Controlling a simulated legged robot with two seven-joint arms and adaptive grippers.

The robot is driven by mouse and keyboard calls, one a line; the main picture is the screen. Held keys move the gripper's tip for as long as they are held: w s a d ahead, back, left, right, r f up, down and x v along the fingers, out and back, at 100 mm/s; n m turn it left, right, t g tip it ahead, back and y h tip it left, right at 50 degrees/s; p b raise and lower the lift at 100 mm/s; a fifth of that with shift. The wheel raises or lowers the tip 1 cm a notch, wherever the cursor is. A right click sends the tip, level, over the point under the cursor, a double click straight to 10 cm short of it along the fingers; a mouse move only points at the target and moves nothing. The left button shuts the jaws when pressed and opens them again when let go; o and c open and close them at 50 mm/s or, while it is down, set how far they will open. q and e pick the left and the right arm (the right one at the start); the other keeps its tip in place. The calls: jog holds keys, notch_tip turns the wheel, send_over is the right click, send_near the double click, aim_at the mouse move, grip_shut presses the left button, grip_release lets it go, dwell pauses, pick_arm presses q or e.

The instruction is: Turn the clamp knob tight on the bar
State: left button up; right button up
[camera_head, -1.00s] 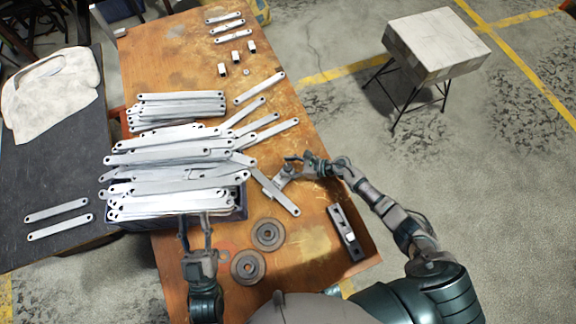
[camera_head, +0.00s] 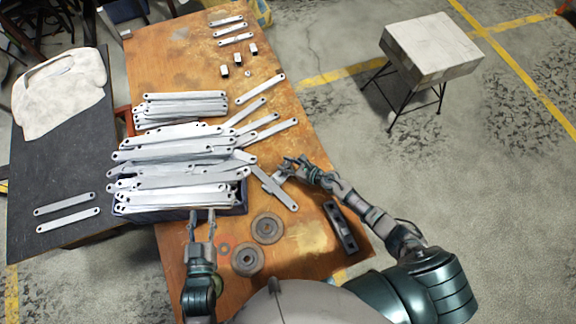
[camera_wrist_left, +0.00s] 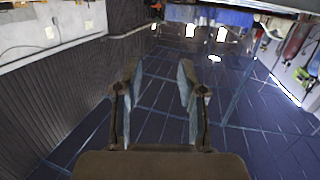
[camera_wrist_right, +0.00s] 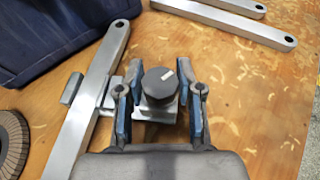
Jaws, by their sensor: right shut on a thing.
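The clamp knob (camera_wrist_right: 159,84) is a dark round cap with a small white mark, in the right wrist view. It sits on the grey clamp (camera_wrist_right: 155,112), whose jaws lie around a galvanized bar (camera_wrist_right: 85,120). The bar (camera_head: 275,188) also shows in the head view, at the right of the bracket pile. My right gripper (camera_wrist_right: 160,88) has its fingers on both sides of the knob, shut on it; in the head view it (camera_head: 288,168) partly hides the clamp. My left gripper (camera_head: 202,213) is open and empty beside the crate; its fingers stand apart in the left wrist view (camera_wrist_left: 157,95).
A dark blue crate (camera_head: 180,216) holds stacked brackets. Two grey discs (camera_head: 268,228) and a dark block tool (camera_head: 340,227) lie near the front of the wooden table (camera_head: 310,240). Loose brackets lie toward the back. A stool (camera_head: 433,50) stands on the floor at right.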

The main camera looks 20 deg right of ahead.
jog(key=m+t+h+p, duration=0.1)
jog(key=m+h+p, duration=0.1)
jog(key=m, duration=0.1)
jog(key=shift+w+a+r+t+h, duration=0.1)
jog(key=shift+r+t+h, duration=0.25)
jog(key=shift+t+h, duration=0.05)
jog(key=m+t+h+p, duration=0.1)
jog(key=m+h, duration=0.2)
jog(key=h, duration=0.1)
jog(key=shift+f+p, duration=0.2)
jog(key=shift+p, duration=0.1)
jog(key=shift+f+m+h, duration=0.1)
jog(key=shift+m+h, duration=0.7)
pick_arm(q)
jog(key=s+a+f+g+y, duration=0.2)
jog(key=s+a+f+g, duration=0.2)
jog(key=s+f+g, duration=0.5)
jog(key=shift+s+y, duration=0.3)
jog(key=shift+s, duration=0.05)
pick_arm(e)
jog(key=shift+m+h, duration=0.8)
jog(key=shift+h, duration=0.2)
pick_arm(q)
jog(key=shift+a, duration=0.1)
